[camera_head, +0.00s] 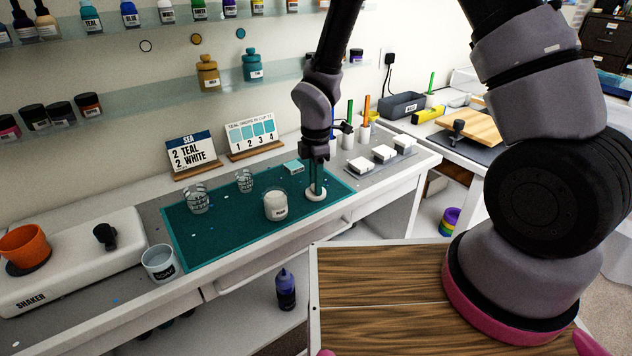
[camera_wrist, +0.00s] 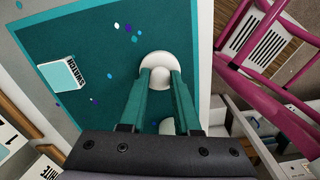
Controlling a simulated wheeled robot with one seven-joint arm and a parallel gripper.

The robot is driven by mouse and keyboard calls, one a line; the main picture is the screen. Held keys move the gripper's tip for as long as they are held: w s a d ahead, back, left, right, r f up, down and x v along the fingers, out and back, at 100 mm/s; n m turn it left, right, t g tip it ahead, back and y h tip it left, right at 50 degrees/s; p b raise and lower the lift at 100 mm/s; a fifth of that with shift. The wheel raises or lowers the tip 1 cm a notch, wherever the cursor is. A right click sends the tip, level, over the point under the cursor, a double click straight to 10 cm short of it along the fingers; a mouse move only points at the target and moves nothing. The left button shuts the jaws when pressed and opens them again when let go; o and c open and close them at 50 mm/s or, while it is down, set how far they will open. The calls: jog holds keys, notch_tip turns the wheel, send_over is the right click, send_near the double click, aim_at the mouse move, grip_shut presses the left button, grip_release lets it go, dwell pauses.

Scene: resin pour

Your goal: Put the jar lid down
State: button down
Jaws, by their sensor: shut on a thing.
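The jar lid (camera_head: 316,195) is a small white round piece over the near right part of the teal mat (camera_head: 225,232). My gripper (camera_head: 316,188) points straight down and is shut on it. In the wrist view, the fingertips (camera_wrist: 160,76) meet at the white lid (camera_wrist: 157,60). The lid is very low, at or just above the mat; I cannot tell if it touches. The white jar (camera_head: 275,207) with a dark label stands upright just left of the lid, apart from it. A white patch between my fingers in the wrist view, perhaps the jar, is mostly hidden.
A swatch card (camera_head: 294,168) lies behind the lid. Two clear cups (camera_head: 197,199) (camera_head: 244,181) stand on the mat's back left. A soak cup (camera_head: 160,263) stands by its left edge. White blocks (camera_head: 361,166) sit on a grey strip to the right. The mat's front left is clear.

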jog(key=shift+f, duration=0.1)
jog(key=c, duration=0.6)
grip_release()
jog(key=d+r+m+t, duration=0.1)
jog(key=d+r+m, duration=0.2)
jog(key=r, duration=0.7)
jog(key=d+r+m, duration=0.3)
jog(key=d+r, duration=0.1)
jog(key=r, duration=0.7)
jog(key=s+d+r+m+t, duration=0.2)
jog(key=s+d+r+m, duration=0.2)
jog(key=d+r+m, duration=0.1)
jog(key=s+d+r+m+t+y, duration=0.1)
jog(key=s+d+r+m+t, duration=0.1)
jog(key=s+d+r+m, duration=0.2)
jog(key=s+d+r+m+t+y, duration=0.1)
jog(key=s+d+r+m, duration=0.3)
jog(key=r+m, duration=0.5)
jog(key=shift+s+d+r+m+t, duration=0.15)
jog(key=shift+d+m+t, duration=0.45)
jog(key=shift+d+m, duration=0.6)
